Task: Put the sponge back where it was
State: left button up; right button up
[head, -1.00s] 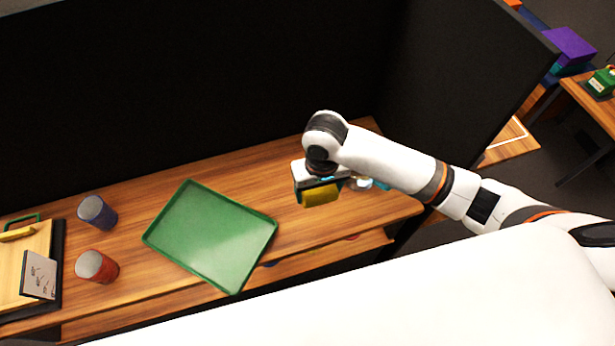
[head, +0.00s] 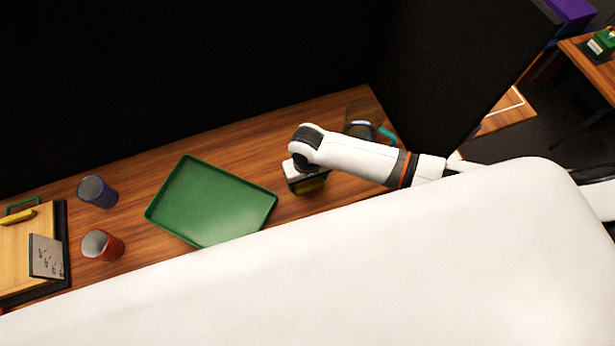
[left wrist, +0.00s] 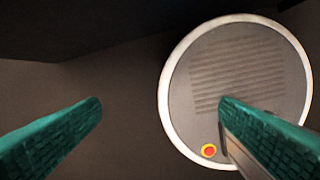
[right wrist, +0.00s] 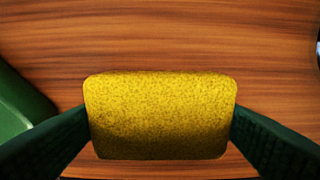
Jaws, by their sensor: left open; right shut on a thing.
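A yellow sponge (right wrist: 160,115) fills the middle of the right wrist view, with wooden table top around it. My right gripper (right wrist: 160,135) is shut on the sponge, one dark green finger at each side. In the head view my right gripper (head: 308,184) is over the table, just right of the green tray (head: 262,210); only a bit of yellow shows beneath it. I cannot tell whether the sponge touches the table. My left gripper (left wrist: 160,125) is open and empty, over dark floor and part of a round grey base.
A blue cup (head: 97,192) and a red cup (head: 102,245) stand left of the tray. A clear object with a teal part (head: 362,125) stands at the back right. Dark panels close the back and right.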

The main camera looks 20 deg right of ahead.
jog(key=shift+f, duration=0.15)
pick_arm(q)
jog(key=shift+s+f, duration=0.1)
jog(key=shift+s, duration=0.7)
pick_arm(e)
jog(key=o, duration=1)
jog(key=shift+c, duration=0.2)
pick_arm(q)
jog(key=shift+w+f, duration=0.1)
jog(key=shift+f, duration=0.1)
pick_arm(e)
notch_tip(320, 180, up, 12)
jog(key=shift+r, duration=0.2)
